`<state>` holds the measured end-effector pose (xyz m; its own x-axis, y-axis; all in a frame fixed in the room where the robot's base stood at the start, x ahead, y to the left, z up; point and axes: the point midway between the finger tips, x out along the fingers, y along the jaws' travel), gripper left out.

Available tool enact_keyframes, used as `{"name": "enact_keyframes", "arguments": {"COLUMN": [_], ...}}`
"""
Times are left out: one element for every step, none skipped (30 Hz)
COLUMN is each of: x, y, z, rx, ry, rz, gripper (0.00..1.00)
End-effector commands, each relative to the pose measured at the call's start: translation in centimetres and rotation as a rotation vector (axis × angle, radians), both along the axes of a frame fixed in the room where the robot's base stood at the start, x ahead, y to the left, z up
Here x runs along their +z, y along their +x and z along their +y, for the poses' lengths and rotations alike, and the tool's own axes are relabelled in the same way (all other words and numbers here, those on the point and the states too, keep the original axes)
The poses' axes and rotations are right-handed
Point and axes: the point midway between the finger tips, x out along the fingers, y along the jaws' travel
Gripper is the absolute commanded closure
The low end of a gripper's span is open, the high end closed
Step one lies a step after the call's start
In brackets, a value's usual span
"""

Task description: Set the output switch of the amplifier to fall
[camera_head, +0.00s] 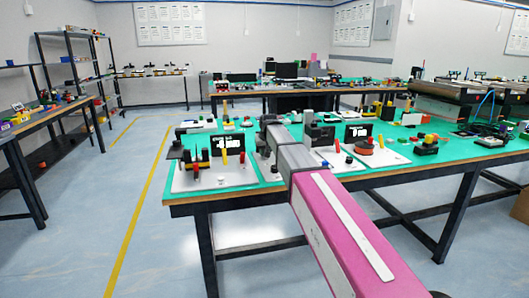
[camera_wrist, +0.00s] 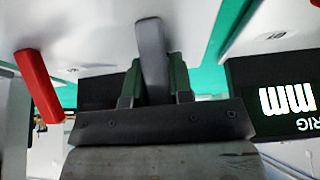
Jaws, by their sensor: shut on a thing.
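My gripper (camera_wrist: 153,88) is shut on a grey lever (camera_wrist: 150,45), which stands between its two dark green fingers in the wrist view. The lever rises from a white panel (camera_wrist: 100,30). A red lever (camera_wrist: 38,85) stands apart to the left of the fingers. In the camera_head view my pink arm reaches over the green-topped bench and hides the held lever. I cannot read a label that names the amplifier or marks the lever's positions.
A black display (camera_wrist: 275,95) with white marks, upside down, is right of the fingers. On the bench (camera_head: 430,172), a board with a display (camera_head: 227,142), a yellow lever (camera_head: 224,156) and a red lever (camera_head: 196,169) lies left of my arm. More devices stand to the right.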

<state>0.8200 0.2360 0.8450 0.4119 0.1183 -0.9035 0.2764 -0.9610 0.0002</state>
Motion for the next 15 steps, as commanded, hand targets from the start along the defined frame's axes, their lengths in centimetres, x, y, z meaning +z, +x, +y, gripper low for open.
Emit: {"name": "enact_keyframes", "arguments": {"x": [0.01, 0.08, 0.16, 0.21, 0.25, 0.31, 0.36, 0.39, 0.45, 0.48, 0.50, 0.53, 0.55, 0.55, 0.57], "y": [-0.52, -0.61, -0.71, -0.76, -0.81, -0.85, -0.86, -0.88, -0.88, -0.88, -0.87, -0.83, -0.81, -0.79, -0.76], "z": [-0.13, -0.15, -0.18, -0.20, -0.21, -0.22, -0.23, -0.24, -0.24, -0.24, -0.24, -0.23, -0.22, -0.22, -0.21], "rx": [0.000, 0.000, 0.000, 0.000, 0.000, 0.000, 0.000, 0.000, 0.000, 0.000, 0.000, 0.000, 0.000, 0.000, 0.000], "ry": [0.010, 0.016, 0.024, 0.030, 0.035, 0.042, 0.046, 0.050, 0.054, 0.057, 0.058, 0.060, 0.061, 0.061, 0.061], "rz": [-0.031, -0.053, -0.080, -0.101, -0.119, -0.142, -0.157, -0.170, -0.185, -0.192, -0.199, -0.204, -0.207, -0.208, -0.208], "gripper": [1.00, 1.00, 1.00, 1.00, 1.00, 1.00, 1.00, 1.00, 1.00, 1.00, 1.00, 1.00, 1.00, 1.00, 1.00]}}
